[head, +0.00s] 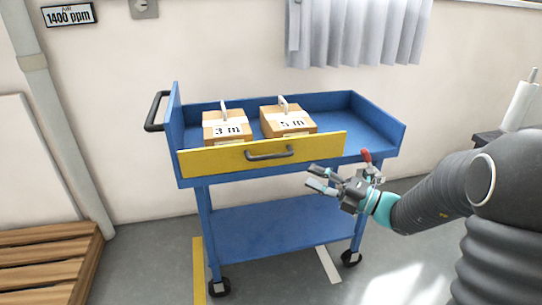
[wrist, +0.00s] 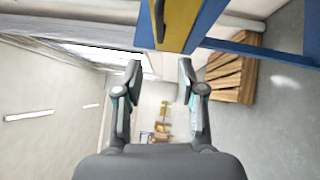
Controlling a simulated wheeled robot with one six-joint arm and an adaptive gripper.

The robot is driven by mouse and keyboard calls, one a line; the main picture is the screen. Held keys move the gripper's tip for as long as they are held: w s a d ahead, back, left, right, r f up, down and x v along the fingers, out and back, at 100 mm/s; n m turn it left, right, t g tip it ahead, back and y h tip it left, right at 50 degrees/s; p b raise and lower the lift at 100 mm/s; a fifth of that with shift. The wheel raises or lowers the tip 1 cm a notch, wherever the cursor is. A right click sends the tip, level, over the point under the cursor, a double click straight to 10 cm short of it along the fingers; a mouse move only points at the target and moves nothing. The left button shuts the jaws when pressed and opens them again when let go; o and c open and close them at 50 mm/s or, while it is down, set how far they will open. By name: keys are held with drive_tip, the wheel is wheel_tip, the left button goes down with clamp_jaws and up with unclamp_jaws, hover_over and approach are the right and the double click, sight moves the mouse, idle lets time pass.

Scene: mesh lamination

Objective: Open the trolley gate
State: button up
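The blue trolley (head: 275,215) stands against the wall. Its yellow gate (head: 215,161) stands upright along the front of the top tray, with a dark handle (head: 268,155). The gate's right end stops short of the tray's right front corner. My gripper (head: 314,177) is open and empty, in front of and below the gate's right end, apart from the handle. In the wrist view the gate (wrist: 181,22) and part of its handle (wrist: 158,18) show at the top, beyond my open fingers (wrist: 160,74). A red-tipped piece (head: 366,155) shows just above my gripper; I cannot tell what it belongs to.
Two cardboard boxes, marked 3 m (head: 226,128) and 5 m (head: 287,121), sit in the top tray behind the gate. A wooden pallet (head: 50,265) lies on the floor at the left. The floor in front of the trolley is clear.

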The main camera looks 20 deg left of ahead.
sight(270, 157)
drive_tip(key=x, duration=1.3)
drive_tip(key=shift+w+a, duration=0.2)
drive_tip(key=shift+a, duration=0.15)
clamp_jaws()
